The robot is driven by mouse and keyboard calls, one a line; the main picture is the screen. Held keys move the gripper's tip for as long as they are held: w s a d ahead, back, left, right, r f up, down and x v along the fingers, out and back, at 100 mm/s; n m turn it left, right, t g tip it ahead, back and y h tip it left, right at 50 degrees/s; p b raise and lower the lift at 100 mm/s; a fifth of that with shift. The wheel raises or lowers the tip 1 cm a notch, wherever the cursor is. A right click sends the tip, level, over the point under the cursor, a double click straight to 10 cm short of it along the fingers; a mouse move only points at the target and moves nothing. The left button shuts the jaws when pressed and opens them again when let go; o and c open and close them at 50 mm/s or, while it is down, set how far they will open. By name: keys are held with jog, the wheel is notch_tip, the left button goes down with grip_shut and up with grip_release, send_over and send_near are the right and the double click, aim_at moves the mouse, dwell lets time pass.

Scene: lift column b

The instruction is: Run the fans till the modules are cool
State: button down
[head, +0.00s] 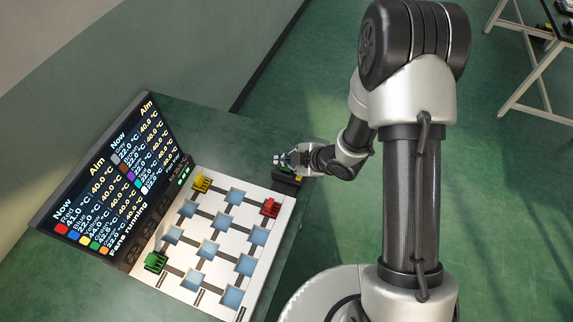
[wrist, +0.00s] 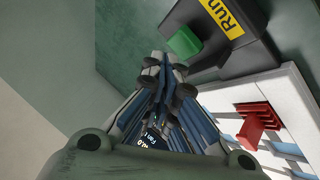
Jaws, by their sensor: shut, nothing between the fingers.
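The display panel (head: 105,190) reads "Fans running", with "Now" and "Aim" columns. Red seems to read 41.0, yellow 44.0 and green about 42.5, against an aim of 40.0. A yellow module (head: 201,182), a red module (head: 270,207) and a green module (head: 154,262) sit on the white board (head: 188,287). The red one also shows in the wrist view (wrist: 258,122). My gripper (head: 283,159) is shut and empty at the black control box (wrist: 225,62) marked "Run". In the wrist view its fingertips (wrist: 166,62) are beside the green button (wrist: 184,42); contact cannot be told.
Several pale blue squares (head: 235,196) on the board hold no module. The board and panel stand on a green table (head: 185,115) beside a wall. Open green floor lies behind, with another table (head: 530,65) at the upper right.

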aim_at(285, 169)
notch_tip(285, 169, up, 5)
jog(key=p, duration=0.4)
jog(key=shift+r, duration=0.1)
dwell(1.5)
jog(key=d+r+m+t+h, duration=0.1)
jog(key=d+r+m+h, duration=0.3)
jog(key=d+r, duration=0.4)
jog(key=d+r+m+t+h, duration=0.1)
jog(key=d+r+m+h, duration=0.35)
jog(key=r, duration=0.65)
jog(key=s+d+r+m+g, duration=0.1)
jog(key=s+d+r+m, duration=0.5)
jog(key=s, duration=0.4)
jog(key=s+a+r+m+g, duration=0.1)
jog(key=s+a+r+m, duration=0.1)
jog(key=s, duration=0.5)
jog(key=s+a+r+m+g+y, duration=0.1)
jog(key=s+m, duration=0.2)
jog(key=s, duration=0.5)
jog(key=shift+a+r, duration=0.35)
jog(key=shift+r, duration=0.05)
